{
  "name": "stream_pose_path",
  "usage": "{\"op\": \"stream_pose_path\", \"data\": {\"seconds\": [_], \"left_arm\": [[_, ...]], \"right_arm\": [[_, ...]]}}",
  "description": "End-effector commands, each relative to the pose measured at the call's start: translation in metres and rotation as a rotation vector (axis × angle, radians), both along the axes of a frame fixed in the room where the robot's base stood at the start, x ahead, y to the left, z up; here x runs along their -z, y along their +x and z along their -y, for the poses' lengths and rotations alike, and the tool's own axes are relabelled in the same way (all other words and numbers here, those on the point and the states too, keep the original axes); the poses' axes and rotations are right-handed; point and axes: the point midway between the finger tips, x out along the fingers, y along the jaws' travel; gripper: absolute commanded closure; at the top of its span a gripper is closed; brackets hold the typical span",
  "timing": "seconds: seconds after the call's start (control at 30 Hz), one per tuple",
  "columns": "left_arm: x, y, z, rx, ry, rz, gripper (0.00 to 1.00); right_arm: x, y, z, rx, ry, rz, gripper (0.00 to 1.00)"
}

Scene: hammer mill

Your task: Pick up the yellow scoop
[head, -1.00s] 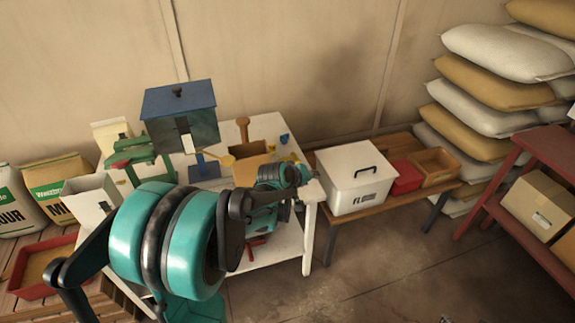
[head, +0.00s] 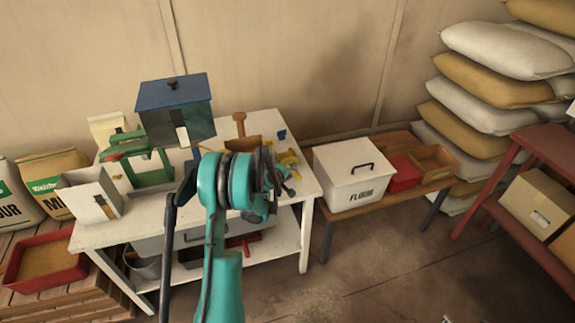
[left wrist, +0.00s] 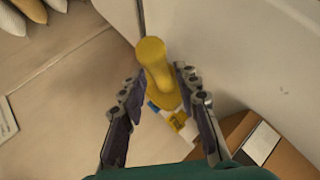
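The yellow scoop (left wrist: 153,62) shows in the left wrist view as a rounded yellow shape between my left gripper's fingertips (left wrist: 157,82). The fingers are spread on either side of it, with a gap visible on both sides. I cannot tell its full shape from this angle. In the head view my left gripper (head: 268,180) is over the right part of the white table, and my arm hides much of what is there. A small yellow piece (head: 288,157) shows just beyond the gripper; I cannot tell whether it is the scoop. My right gripper is not seen.
The white table (head: 312,198) also holds a blue-topped mill (head: 176,92) with a green stand, a white bin (head: 90,197) and a brown wooden scoop or box (head: 240,138). A white lidded box (head: 350,185) stands on a bench to the right. Open floor lies in front.

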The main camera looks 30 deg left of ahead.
Motion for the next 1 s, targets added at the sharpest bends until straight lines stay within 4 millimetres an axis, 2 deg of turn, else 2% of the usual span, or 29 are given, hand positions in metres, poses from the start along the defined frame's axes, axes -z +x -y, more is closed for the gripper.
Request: {"op": "stream_pose_path", "data": {"seconds": [0.03, 0.2, 0.4, 0.5, 0.53, 0.87, 1.0], "left_arm": [[0.009, 0.008, 0.001, 0.001, 0.000, 0.000, 0.69], [0.018, 0.025, -0.001, 0.001, 0.000, -0.001, 0.69], [0.016, 0.025, -0.001, 0.000, 0.001, -0.001, 0.69], [0.016, 0.025, -0.001, 0.000, 0.001, -0.001, 0.95], [0.016, 0.025, -0.001, 0.000, 0.001, -0.001, 1.00], [0.015, 0.025, -0.001, 0.000, 0.001, -0.001, 1.00], [0.007, 0.025, -0.001, 0.000, 0.001, -0.001, 1.00]], "right_arm": [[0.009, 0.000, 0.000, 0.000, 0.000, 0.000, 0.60], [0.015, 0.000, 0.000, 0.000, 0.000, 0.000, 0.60], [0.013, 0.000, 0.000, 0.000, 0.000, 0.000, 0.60], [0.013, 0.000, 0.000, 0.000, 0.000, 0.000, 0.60], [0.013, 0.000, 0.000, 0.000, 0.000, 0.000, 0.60], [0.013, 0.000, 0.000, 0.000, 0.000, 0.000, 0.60], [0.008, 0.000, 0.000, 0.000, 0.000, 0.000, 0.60]]}}
